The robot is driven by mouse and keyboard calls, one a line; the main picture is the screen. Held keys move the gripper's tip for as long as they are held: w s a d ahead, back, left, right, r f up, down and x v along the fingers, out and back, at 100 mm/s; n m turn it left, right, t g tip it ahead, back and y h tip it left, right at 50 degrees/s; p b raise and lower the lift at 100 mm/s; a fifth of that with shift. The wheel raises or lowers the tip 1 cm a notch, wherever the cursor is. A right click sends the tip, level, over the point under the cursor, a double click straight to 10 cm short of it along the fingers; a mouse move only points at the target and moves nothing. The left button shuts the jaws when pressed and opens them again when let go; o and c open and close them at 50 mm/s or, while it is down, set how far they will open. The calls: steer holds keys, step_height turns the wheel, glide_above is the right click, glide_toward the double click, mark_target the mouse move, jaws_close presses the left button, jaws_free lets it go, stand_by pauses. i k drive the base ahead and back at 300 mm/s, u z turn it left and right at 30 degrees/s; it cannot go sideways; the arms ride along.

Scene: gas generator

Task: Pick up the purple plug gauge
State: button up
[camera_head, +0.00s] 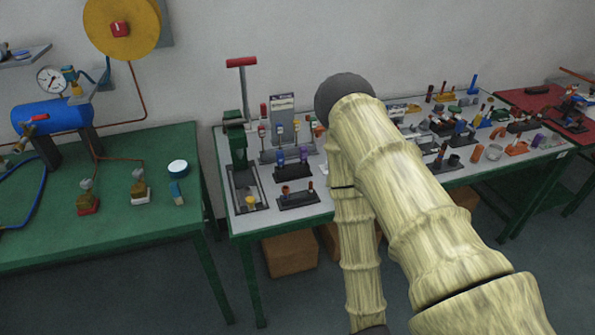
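A small purple piece (538,140) stands near the right end of the grey-topped table (222,150). Another small purple-blue piece (304,151) stands in a dark holder at the table's left part. Both are too small for me to tell which one is the plug gauge. My arm crosses the middle of the view and hides part of the table. My gripper is out of view.
A green press (236,135) with a red handle stands at the table's left end. Many small tools crowd the tabletop. A green workbench (110,225) with a blue tank (50,117) is at the left. A red-topped table (530,97) is at the far right.

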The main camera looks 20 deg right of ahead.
mark_target(303, 151)
steer(key=u, duration=3.1)
steer(key=k, duration=1.3)
steer(key=z, duration=2)
